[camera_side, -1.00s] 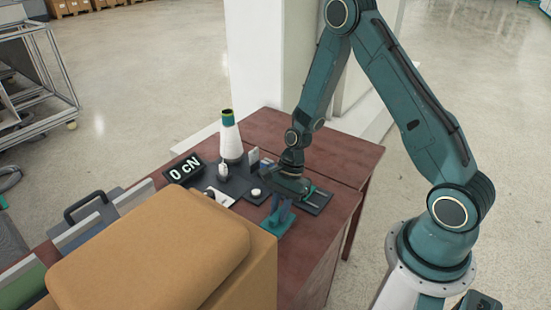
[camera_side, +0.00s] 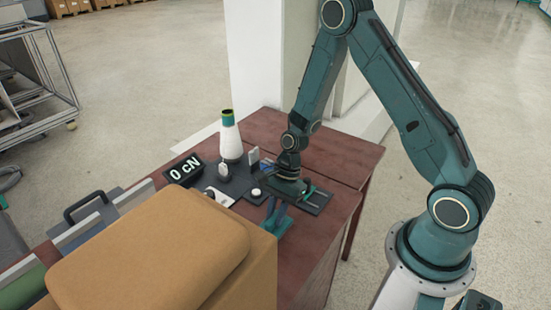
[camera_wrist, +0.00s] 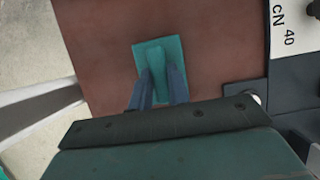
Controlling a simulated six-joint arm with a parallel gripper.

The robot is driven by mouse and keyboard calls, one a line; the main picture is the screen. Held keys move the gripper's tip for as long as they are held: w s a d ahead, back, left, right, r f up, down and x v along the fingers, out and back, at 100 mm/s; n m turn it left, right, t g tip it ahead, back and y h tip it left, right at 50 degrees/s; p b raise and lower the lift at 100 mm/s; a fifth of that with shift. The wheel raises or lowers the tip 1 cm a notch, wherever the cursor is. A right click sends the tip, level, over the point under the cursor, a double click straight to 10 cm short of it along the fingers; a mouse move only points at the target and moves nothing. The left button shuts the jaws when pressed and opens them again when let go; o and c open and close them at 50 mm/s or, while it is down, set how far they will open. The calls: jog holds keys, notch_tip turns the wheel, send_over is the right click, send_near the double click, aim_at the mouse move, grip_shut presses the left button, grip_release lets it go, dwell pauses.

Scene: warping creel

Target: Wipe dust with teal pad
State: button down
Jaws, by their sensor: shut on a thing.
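My gripper (camera_wrist: 161,82) is shut on the pad's grip, with a blue-grey finger on each side. In the side view my gripper (camera_side: 277,213) points down near the table's front edge, and the pad (camera_side: 283,228) is partly visible below it. I cannot tell whether the pad touches the tabletop. I cannot make out any dust on the table (camera_side: 325,160).
A tan box (camera_side: 150,260) fills the side view's foreground and hides part of the table. A black plate, a white cone (camera_side: 230,140) and a "0 cN" display (camera_side: 185,172) stand left of my gripper. Bare tabletop lies behind and right.

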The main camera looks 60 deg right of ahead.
jog(key=shift+a, duration=2.9)
jog(key=shift+w+d, duration=0.1)
jog(key=shift+d, duration=5.3)
jog(key=shift+a, duration=5.4)
notch_tip(320, 180, up, 8)
jog(key=shift+d+r, duration=0.1)
